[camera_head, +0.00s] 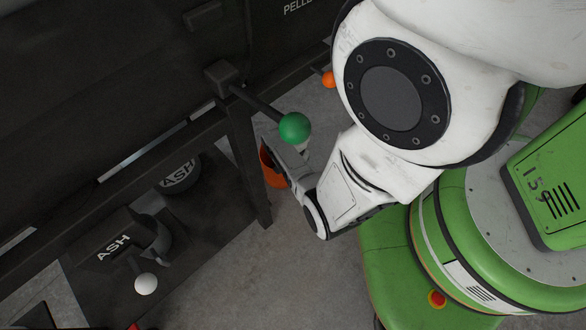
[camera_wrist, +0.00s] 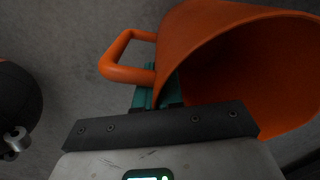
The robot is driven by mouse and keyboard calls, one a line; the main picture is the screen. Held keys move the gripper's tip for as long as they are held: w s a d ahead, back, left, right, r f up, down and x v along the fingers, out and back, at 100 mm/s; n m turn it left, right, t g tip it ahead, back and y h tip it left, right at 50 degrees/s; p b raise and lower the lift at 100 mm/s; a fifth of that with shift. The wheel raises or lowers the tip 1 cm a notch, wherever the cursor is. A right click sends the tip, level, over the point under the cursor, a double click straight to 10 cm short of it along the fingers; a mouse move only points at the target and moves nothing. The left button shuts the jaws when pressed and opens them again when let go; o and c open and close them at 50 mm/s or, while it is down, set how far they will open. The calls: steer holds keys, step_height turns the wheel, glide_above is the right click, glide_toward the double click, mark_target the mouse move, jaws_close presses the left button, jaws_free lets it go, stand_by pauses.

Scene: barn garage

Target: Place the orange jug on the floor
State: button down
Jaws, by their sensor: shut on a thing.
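The orange jug (camera_wrist: 195,35) fills the upper right of the wrist view, with its wide mouth facing the camera and its loop handle at the left. My gripper (camera_wrist: 155,92) has teal fingers shut on the jug where the handle meets the wall. In the head view the jug (camera_head: 270,170) shows only in part, beside a dark frame leg and behind my gripper (camera_head: 283,163). The grey concrete floor (camera_head: 310,275) lies below. I cannot tell whether the jug touches it.
A large dark machine fills the left of the head view. A lever with a green knob (camera_head: 295,128) sticks out above my gripper. A white knob (camera_head: 146,284) is at lower left. Bare floor lies at the lower middle.

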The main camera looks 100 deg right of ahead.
steer(key=shift+f, duration=0.15)
steer(key=c, duration=1.3)
jaws_free()
steer(key=shift+o, duration=0.2)
step_height(320, 180, up, 12)
steer(key=p, duration=0.7)
steer(key=shift+s+r, duration=0.2)
steer(key=shift+a, duration=0.1)
